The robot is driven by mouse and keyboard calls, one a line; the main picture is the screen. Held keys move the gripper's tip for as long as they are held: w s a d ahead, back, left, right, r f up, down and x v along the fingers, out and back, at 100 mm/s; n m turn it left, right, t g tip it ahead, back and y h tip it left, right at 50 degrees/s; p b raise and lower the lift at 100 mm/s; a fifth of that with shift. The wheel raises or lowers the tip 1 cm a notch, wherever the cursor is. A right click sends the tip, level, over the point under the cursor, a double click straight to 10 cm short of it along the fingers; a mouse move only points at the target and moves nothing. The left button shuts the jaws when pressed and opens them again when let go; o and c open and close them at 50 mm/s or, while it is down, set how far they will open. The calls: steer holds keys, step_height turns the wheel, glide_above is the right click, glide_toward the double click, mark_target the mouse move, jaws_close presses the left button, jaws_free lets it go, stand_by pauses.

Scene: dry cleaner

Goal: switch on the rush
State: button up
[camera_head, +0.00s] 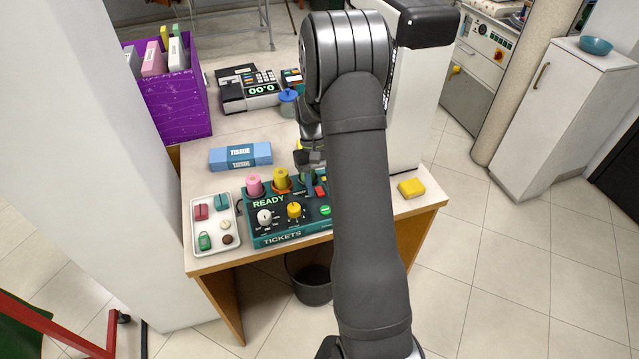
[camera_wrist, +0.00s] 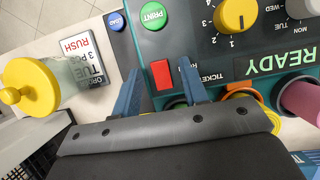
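The teal ticket machine (camera_head: 284,228) stands at the front of the counter; its display reads "READY". A small red rectangular switch (camera_wrist: 161,75) sits on its panel near the green PRINT button (camera_wrist: 153,16). In the head view the red switch (camera_head: 320,191) is partly covered by my arm. My gripper (camera_wrist: 160,68) is open, its two blue fingers on either side of the red switch with nothing held. Whether they touch the panel cannot be told. In the head view my gripper (camera_head: 314,182) is over the machine. A small display (camera_wrist: 82,55) reads "RUSH, 3 PCS, TUE".
A yellow knob (camera_wrist: 238,15) and a blue LOAD button (camera_wrist: 116,21) are near my fingers. Pink and yellow rolls (camera_head: 281,179) stand along the machine's back. A white tray (camera_head: 229,244) of small items lies left, and a yellow sponge (camera_head: 411,188) right. A yellow-capped jar (camera_wrist: 32,87) stands close by.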

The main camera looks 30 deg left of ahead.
jaws_close()
steer(key=shift+s+d+t+y, duration=0.15)
steer(key=shift+t+y, duration=0.35)
steer(key=shift+s+d+t+y, duration=0.1)
steer(key=shift+t+y, duration=0.4)
jaws_free()
step_height(320, 180, up, 17)
steer(key=w+a, duration=0.1)
steer(key=shift+w+a+r, duration=0.15)
steer(key=shift+w+a, duration=0.15)
stand_by(0.3)
